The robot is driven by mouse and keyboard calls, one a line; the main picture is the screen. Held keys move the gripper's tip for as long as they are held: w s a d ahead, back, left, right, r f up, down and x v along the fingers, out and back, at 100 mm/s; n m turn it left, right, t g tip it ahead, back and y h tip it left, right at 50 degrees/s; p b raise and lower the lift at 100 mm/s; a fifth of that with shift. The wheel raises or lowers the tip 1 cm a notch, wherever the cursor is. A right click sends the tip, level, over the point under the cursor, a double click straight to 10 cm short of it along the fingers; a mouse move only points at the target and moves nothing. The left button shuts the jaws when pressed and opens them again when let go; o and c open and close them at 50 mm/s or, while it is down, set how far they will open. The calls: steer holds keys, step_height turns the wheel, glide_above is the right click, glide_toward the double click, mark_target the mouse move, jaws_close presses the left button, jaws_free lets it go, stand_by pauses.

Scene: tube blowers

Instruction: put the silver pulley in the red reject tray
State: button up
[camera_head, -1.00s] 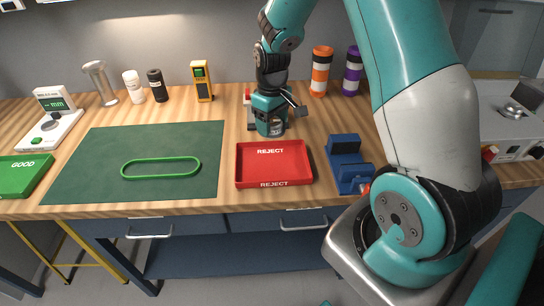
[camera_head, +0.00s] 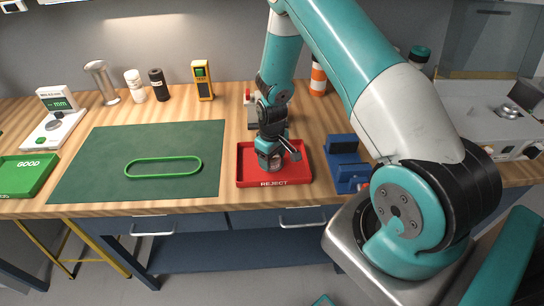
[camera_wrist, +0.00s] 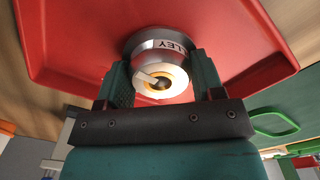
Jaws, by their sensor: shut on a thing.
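The silver pulley (camera_wrist: 160,52) is gripped between the two fingers of my gripper (camera_wrist: 160,80) in the wrist view, with part of a label reading "LLEY" on its rim. The red reject tray (camera_wrist: 80,40) fills the area behind it. In the head view my gripper (camera_head: 270,161) is over the inside of the red reject tray (camera_head: 247,178), which lies on the bench. The gripper hides much of the pulley there. I cannot tell whether the pulley touches the tray floor.
A green mat (camera_head: 100,150) with a green belt (camera_head: 163,167) lies left of the tray. A blue fixture (camera_head: 345,165) stands close on its right. A green GOOD tray (camera_head: 25,175) is at the far left. A yellow tester (camera_head: 202,80) and bottles stand behind.

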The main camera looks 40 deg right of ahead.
steer(key=shift+f, duration=0.1)
steer(key=o, duration=1.1)
steer(key=shift+c, duration=0.2)
step_height(320, 180, up, 12)
steer(key=b, duration=0.3)
steer(key=s+a+r+n+y, duration=0.2)
steer(key=s+a+r, duration=0.4)
steer(key=a+r, duration=0.6)
steer(key=s+a+r+n+y, duration=0.1)
steer(key=s+a+r, duration=0.2)
steer(key=s+a, duration=0.2)
steer(key=s+a+r+n+y, duration=0.1)
steer(key=s+a+r, duration=0.2)
steer(key=s, duration=0.9)
steer(key=a, duration=0.3)
steer(key=shift+r+n, duration=0.35)
steer(key=shift+n, duration=0.05)
